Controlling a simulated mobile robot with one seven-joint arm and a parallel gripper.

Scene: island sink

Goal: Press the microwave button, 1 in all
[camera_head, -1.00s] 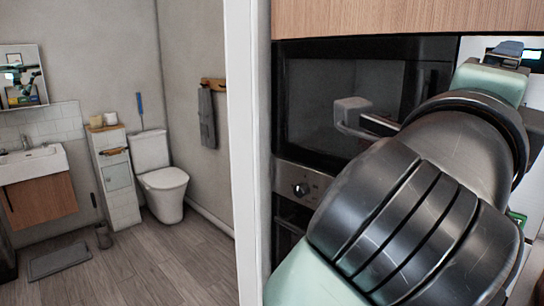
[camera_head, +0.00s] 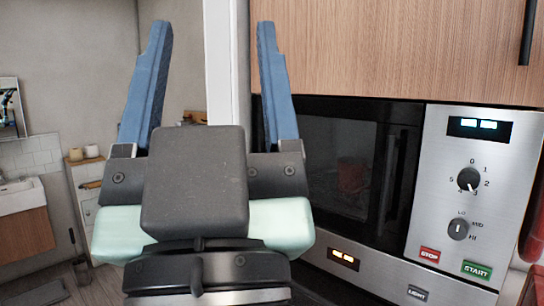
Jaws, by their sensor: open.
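The microwave (camera_head: 345,160) is built in under a wooden cabinet, at the right of the head view. Its dark door is shut. Its silver control panel (camera_head: 430,170) has a lit display (camera_head: 480,128), two round knobs, a red STOP button (camera_head: 430,254) and a green START button (camera_head: 476,271). My gripper (camera_head: 212,28) is in front of the camera, left of the panel, with two blue fingers wide apart and pointing up in the picture. It is open and empty, and appears clear of both buttons. It hides part of the door's left side.
A silver strip with an orange-lit display (camera_head: 343,258) and a LIGHT label (camera_head: 417,293) runs below the microwave. A cabinet handle (camera_head: 528,32) hangs at the top right. A white door frame (camera_head: 218,60) and a bathroom stand behind my gripper.

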